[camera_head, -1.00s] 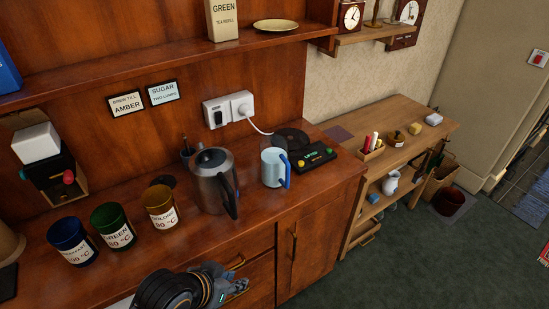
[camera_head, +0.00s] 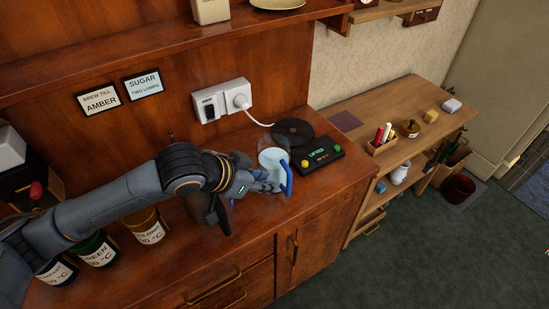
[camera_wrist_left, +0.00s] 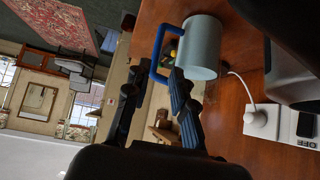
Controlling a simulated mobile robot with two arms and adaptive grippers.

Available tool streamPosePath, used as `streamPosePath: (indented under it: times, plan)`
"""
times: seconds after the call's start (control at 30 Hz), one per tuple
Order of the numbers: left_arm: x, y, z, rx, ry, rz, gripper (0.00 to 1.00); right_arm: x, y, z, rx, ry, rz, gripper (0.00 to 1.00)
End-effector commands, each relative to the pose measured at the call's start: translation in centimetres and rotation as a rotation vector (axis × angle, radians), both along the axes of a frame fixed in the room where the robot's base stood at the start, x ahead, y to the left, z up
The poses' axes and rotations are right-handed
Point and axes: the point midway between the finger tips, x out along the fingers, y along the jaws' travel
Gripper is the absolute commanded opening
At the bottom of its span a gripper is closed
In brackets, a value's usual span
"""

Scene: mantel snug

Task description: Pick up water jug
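The water jug (camera_head: 272,159) is a pale blue cylinder with a dark blue handle (camera_head: 287,178), standing on the wooden counter. My left gripper (camera_head: 275,187) is in front of it, close to the handle. In the left wrist view the jug (camera_wrist_left: 200,50) and its handle lie just beyond the fingertips of my left gripper (camera_wrist_left: 152,88). The two fingers are spread apart with nothing between them. Whether a finger touches the handle I cannot tell. My right gripper is not in view.
A black scale-like device (camera_head: 321,155) with a green display sits right of the jug. A dark round disc (camera_head: 293,131) is behind. My arm mostly hides the kettle (camera_head: 216,213). Labelled canisters (camera_head: 143,225) stand at left. A socket (camera_head: 221,101) with a white plug is on the wall.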

Motion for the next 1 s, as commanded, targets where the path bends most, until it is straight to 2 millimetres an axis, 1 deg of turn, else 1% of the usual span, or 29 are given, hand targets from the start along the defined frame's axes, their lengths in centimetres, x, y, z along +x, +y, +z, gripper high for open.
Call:
streamPosePath:
  times: [0.03,0.1,0.2,0.23,0.27,0.33,0.37,0.5,0.6,0.7,0.8,0.9,1.0]
  plan:
    - [0.6,-0.6,-0.7,-0.002,0.004,0.001,0.24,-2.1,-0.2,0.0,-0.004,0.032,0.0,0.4]
    - [1.2,-1.4,-1.6,-0.002,0.002,0.001,0.24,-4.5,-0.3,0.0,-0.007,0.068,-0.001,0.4]
    - [2.1,-2.2,-2.8,-0.001,0.0,0.002,0.24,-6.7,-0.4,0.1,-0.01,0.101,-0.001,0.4]
    - [2.3,-2.3,-3.0,-0.001,0.0,0.001,0.24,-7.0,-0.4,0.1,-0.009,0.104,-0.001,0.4]
    - [2.4,-2.5,-3.3,-0.001,-0.001,0.001,0.24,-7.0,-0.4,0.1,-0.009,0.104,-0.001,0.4]
    - [2.6,-2.7,-3.6,0.0,-0.001,0.001,0.24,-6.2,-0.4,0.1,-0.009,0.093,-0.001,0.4]
    - [2.7,-2.8,-3.8,0.0,-0.001,0.001,0.24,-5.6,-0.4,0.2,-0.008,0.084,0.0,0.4]
    - [3.2,-3.6,-4.5,0.0,0.0,0.0,0.24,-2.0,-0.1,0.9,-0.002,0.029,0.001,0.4]
    - [3.8,-4.5,-5.5,0.001,0.001,0.0,0.24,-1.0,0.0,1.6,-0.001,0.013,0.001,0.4]
    - [4.5,-5.2,-6.6,0.0,0.001,0.001,0.24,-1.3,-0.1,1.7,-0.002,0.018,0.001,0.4]
    - [4.9,-5.6,-7.2,0.0,-0.002,0.001,0.24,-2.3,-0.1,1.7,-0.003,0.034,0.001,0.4]
    - [5.1,-5.7,-7.5,0.0,-0.003,0.001,0.24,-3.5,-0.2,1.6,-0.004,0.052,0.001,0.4]
    - [5.0,-5.7,-7.5,0.0,-0.003,0.001,0.24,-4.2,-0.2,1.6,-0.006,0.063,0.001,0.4]
